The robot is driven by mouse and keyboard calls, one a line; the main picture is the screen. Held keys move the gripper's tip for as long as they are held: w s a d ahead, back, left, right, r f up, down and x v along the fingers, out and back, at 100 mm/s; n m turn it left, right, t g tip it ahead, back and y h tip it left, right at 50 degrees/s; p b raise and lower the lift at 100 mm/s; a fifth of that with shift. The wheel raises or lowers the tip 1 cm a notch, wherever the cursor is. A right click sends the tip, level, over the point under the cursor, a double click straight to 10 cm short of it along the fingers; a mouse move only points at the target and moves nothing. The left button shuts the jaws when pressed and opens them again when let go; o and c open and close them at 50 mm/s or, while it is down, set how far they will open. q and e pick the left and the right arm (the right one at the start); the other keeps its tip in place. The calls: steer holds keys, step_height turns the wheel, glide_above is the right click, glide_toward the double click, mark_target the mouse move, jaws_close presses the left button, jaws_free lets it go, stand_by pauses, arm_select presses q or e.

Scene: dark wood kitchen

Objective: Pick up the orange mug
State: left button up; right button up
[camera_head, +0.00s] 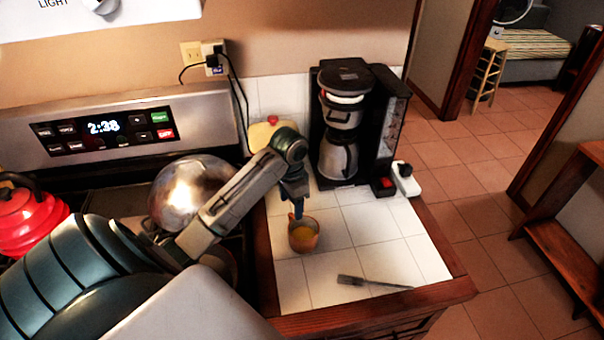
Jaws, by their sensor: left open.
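The orange mug (303,236) stands upright on the white tiled counter (340,272), and its inside looks orange-yellow. My left arm comes in from the left over the stove, and my left gripper (297,208) points down at the mug's back-left rim. It is open. The fingertips overlap the rim in the picture, and I cannot tell whether they touch it. The mug's handle is not clear. My right gripper is not in view.
A black coffee maker (345,125) stands behind the mug. A spatula-like utensil (375,283) lies in front, to the right. A metal bowl (190,190) and red kettle (28,215) are on the stove. The counter's wooden edge (440,240) is at right.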

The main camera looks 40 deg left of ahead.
mark_target(291, 215)
arm_select(q)
steer(key=shift+f+b, duration=0.3)
steer(key=shift+f, duration=0.45)
steer(key=shift+s+f+b, duration=0.1)
steer(key=shift+f+b, duration=0.3)
steer(key=shift+b, duration=0.05)
steer(key=shift+s+d+f+b, duration=0.1)
steer(key=shift+f+b, duration=0.3)
steer(key=shift+f, duration=0.2)
steer(key=shift+s+d+f+b, duration=0.1)
steer(key=shift+f+b, duration=0.25)
steer(key=shift+f, duration=0.25)
steer(key=shift+w+a+f+p, duration=0.1)
steer(key=shift+a+f+p, duration=0.05)
steer(key=shift+f+p, duration=0.55)
steer(key=shift+f, duration=0.1)
steer(key=c, duration=1.2)
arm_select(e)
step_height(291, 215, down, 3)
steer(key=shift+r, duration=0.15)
